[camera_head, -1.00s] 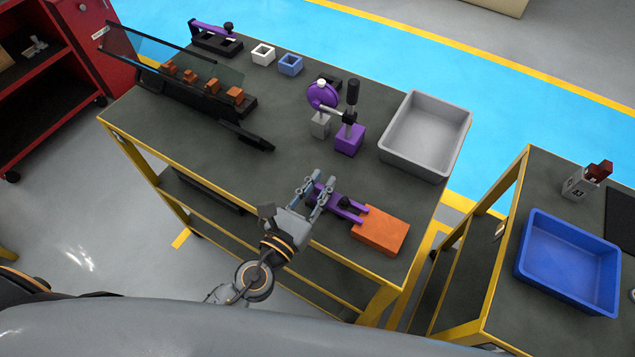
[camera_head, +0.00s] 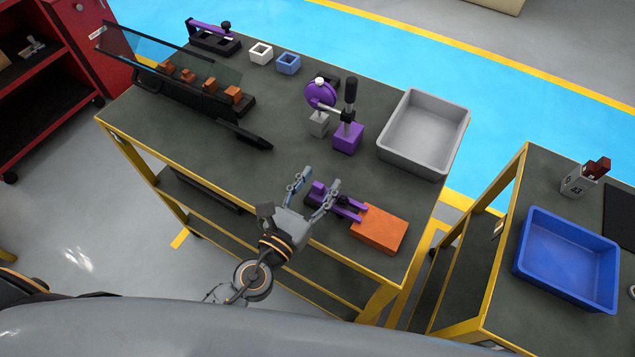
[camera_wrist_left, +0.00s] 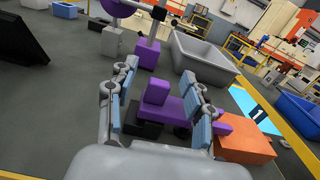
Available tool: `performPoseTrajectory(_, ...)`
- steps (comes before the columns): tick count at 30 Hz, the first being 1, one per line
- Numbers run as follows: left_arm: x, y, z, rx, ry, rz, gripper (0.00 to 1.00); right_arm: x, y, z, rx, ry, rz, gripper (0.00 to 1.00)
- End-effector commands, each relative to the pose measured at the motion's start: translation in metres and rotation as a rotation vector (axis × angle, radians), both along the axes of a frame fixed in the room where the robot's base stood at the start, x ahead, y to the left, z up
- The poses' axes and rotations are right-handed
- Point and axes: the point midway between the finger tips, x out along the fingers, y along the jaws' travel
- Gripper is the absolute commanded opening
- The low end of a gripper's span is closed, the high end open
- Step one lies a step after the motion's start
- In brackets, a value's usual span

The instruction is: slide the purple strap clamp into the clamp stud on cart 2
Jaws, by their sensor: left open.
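The purple strap clamp (camera_head: 347,208) lies low near the front edge of the middle cart's top. Its far end meets an orange block (camera_head: 379,228). In the left wrist view the clamp (camera_wrist_left: 172,108) has a raised purple block, with a dark base (camera_wrist_left: 146,130) under or beside it. My left gripper (camera_head: 317,185) is open, with its fingers on either side of the clamp's near end; the wrist view shows the fingers (camera_wrist_left: 163,88) apart from the raised block. I cannot make out which part is the clamp stud. My right gripper is not in view.
A purple-based post with a black handle (camera_head: 351,95) and a purple disc (camera_head: 320,92) stand behind the clamp. A grey bin (camera_head: 388,152) is to the right. Electrode rack (camera_head: 190,103) is at left. A blue bin (camera_head: 525,262) sits on the right cart.

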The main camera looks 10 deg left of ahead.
Motion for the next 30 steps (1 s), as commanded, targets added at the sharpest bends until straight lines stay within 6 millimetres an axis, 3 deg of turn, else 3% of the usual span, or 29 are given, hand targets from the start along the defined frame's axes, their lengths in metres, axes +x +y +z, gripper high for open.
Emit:
performPoseTrajectory(11,-0.002,0.001,0.0,0.0,-0.001,0.0,0.51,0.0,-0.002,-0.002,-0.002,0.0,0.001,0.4)
performPoseTrajectory(30,-0.033,0.012,-0.001,-0.001,-0.001,0.0,0.51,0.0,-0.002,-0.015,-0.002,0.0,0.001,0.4)
